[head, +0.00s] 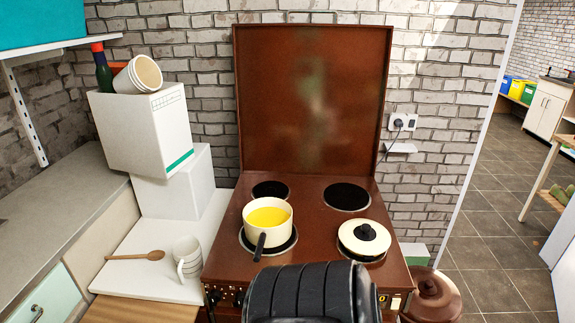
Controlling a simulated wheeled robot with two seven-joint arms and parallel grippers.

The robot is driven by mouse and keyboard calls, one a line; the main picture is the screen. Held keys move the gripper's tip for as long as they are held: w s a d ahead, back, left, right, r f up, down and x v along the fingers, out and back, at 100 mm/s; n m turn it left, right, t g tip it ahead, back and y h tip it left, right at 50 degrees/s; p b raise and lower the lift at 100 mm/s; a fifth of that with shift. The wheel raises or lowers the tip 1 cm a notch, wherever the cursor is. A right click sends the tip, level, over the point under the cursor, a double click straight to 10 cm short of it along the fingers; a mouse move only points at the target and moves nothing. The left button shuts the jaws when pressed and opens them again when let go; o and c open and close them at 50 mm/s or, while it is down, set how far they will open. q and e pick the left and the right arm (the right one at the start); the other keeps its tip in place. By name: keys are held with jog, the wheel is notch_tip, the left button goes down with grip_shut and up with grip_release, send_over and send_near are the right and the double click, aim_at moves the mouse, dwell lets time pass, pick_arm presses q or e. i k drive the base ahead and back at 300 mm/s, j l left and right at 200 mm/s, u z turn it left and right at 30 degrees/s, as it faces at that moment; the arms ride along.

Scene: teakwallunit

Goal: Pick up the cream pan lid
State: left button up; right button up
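The cream pan lid (349,245) lies flat, knob up, over the front right hotplate of the brown stove (310,215). It is round with a dark rim line and a black knob in its middle. A cream saucepan (270,232) with yellow contents stands on the front left hotplate, its black handle pointing toward me. A thick black ribbed part of mine covers the stove's front edge at the bottom centre, apart from the lid in the picture. No gripper fingers show, so neither gripper can be seen.
The two back hotplates are bare. The raised brown stove cover (312,100) stands behind them. At left are a wooden spoon (135,256), a stack of white mugs (187,256) and white boxes (145,130). A brown lidded pot (432,298) stands at the lower right.

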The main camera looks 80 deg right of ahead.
aim_at(365, 237)
jog(key=z, duration=3.1)
